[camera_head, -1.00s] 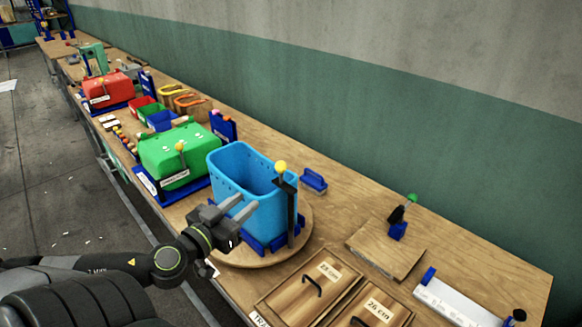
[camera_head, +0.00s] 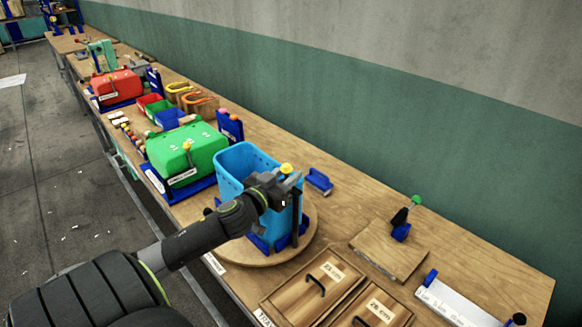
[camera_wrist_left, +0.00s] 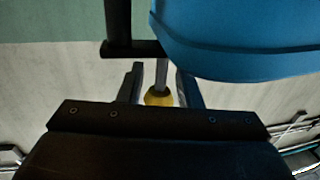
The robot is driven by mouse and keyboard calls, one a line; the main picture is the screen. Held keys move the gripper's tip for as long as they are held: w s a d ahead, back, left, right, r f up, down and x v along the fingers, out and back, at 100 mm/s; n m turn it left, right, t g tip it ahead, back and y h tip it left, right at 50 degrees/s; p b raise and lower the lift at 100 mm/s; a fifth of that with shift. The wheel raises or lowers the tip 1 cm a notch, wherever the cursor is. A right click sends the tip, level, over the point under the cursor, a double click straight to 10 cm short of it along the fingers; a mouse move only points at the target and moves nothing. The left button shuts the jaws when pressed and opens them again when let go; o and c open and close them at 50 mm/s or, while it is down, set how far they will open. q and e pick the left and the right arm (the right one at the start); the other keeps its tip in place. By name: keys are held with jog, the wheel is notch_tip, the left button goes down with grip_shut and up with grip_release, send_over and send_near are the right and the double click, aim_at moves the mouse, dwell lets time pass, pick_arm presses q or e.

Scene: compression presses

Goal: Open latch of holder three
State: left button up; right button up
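A light-blue bin (camera_head: 234,166) stands in a dark-blue holder (camera_head: 258,243) on a round wooden turntable (camera_head: 270,260). A latch with a yellow knob (camera_head: 286,168) and a dark upright bar (camera_head: 296,228) is on the bin's right side. My left gripper (camera_head: 289,182) is at the top of this latch. In the left wrist view the yellow knob (camera_wrist_left: 158,97) and its grey rod sit between the two fingers of my left gripper (camera_wrist_left: 158,82). The fingers are apart, with small gaps beside the knob. My right gripper is not in view.
A green press-like box (camera_head: 205,148) and a red one (camera_head: 115,84) stand further left along the bench. Wooden lids with handles (camera_head: 315,283) lie in front of the turntable. A small blue block (camera_head: 319,182) lies behind the bin. The wall runs along the back.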

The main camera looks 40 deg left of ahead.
pick_arm(q)
jog(key=shift+w+a, duration=0.1)
jog(key=shift+w, duration=0.75)
jog(key=c, duration=0.6)
jog(key=shift+w, duration=0.15)
grip_shut()
